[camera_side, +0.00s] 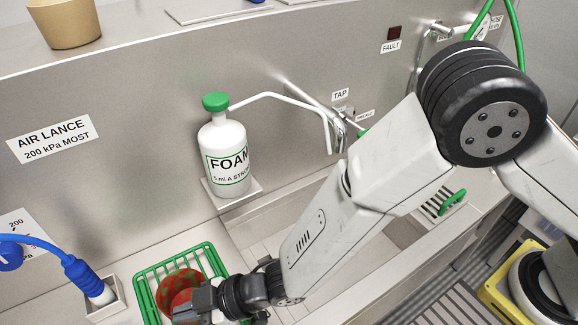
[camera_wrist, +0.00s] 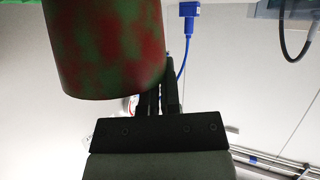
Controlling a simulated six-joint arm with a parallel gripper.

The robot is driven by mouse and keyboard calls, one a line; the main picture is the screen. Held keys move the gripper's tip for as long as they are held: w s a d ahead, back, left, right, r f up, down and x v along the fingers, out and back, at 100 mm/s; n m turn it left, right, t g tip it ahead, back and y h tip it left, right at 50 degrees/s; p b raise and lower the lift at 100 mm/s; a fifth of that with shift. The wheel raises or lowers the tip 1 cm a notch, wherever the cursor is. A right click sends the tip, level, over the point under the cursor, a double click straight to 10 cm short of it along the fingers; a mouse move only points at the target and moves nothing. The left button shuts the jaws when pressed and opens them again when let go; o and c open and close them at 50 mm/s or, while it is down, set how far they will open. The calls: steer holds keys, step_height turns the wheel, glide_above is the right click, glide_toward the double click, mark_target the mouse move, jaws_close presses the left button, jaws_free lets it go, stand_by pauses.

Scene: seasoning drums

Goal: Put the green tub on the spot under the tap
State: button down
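A tub mottled dark red and green (camera_side: 178,284) is at the green wire rack (camera_side: 147,297) in the lower left of the side view. It fills the upper left of the wrist view (camera_wrist: 108,45). No plainly green tub shows. My gripper (camera_side: 192,308) is right at the tub and covers part of it. In the wrist view its dark fingers (camera_wrist: 162,95) reach up beside the tub, which partly hides them. I cannot tell whether they grip it. The tap (camera_side: 328,138) hangs over the basin; the spot under it is hidden by my arm.
A white FOAM bottle (camera_side: 222,155) with a green cap stands on a ledge between rack and tap. A blue air lance (camera_side: 82,275) sits in a holder left of the rack. A tan pot (camera_side: 66,24) stands on the upper shelf. The basin (camera_side: 270,222) looks empty where visible.

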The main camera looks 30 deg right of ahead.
steer(key=shift+f, duration=0.2)
steer(key=c, duration=0.8)
jaws_free()
steer(key=shift+c, duration=0.2)
steer(key=shift+d+r, duration=0.1)
steer(key=shift+r, duration=0.05)
steer(key=v, duration=1.2)
